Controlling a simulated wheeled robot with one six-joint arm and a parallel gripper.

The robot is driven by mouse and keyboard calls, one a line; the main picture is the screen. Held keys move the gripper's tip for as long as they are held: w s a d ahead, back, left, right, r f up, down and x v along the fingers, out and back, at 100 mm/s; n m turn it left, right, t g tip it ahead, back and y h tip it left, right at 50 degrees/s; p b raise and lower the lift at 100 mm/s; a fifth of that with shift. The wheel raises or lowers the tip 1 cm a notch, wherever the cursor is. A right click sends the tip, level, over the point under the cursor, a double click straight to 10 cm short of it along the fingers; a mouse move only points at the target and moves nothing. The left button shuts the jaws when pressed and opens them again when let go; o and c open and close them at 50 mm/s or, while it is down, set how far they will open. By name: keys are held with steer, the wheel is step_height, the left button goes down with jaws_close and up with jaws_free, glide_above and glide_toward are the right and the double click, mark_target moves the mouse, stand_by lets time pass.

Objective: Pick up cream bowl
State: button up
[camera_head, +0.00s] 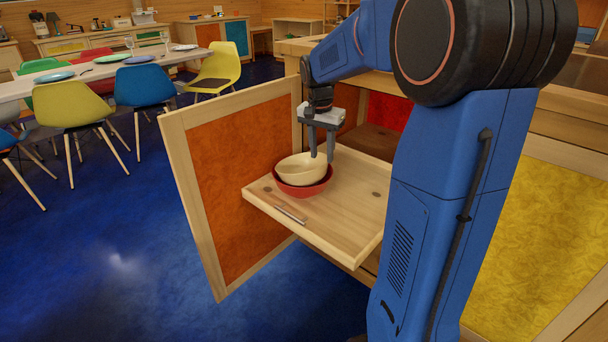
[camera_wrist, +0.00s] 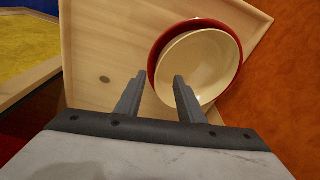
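The cream bowl (camera_head: 300,169) sits nested inside a red bowl (camera_head: 303,190) on a pulled-out wooden shelf. In the wrist view the cream bowl (camera_wrist: 200,66) lies just beyond the fingertips, with the red bowl's rim (camera_wrist: 155,62) around it. My gripper (camera_head: 322,156) points down over the right side of the cream bowl in the head view. Its two fingers are apart, with a gap between them in the wrist view (camera_wrist: 160,76). One finger overlaps the cream bowl's rim in that view. Whether it touches the bowl cannot be told.
The wooden pull-out shelf (camera_head: 345,215) has a metal handle (camera_head: 291,214) at its front. An open cabinet door with an orange panel (camera_head: 235,185) stands close on the left. My arm hides part of the cabinet. The blue floor at left is clear up to the chairs.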

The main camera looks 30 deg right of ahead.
mark_target(323, 164)
steer(key=shift+w+d+f, duration=0.1)
steer(key=shift+d+f, duration=0.05)
steer(key=shift+f, duration=0.9)
steer(key=shift+w+d+f, duration=0.1)
steer(key=shift+d+f, duration=0.05)
steer(key=shift+f, duration=0.95)
steer(key=shift+d+f, duration=0.15)
steer(key=shift+f, duration=0.9)
jaws_close()
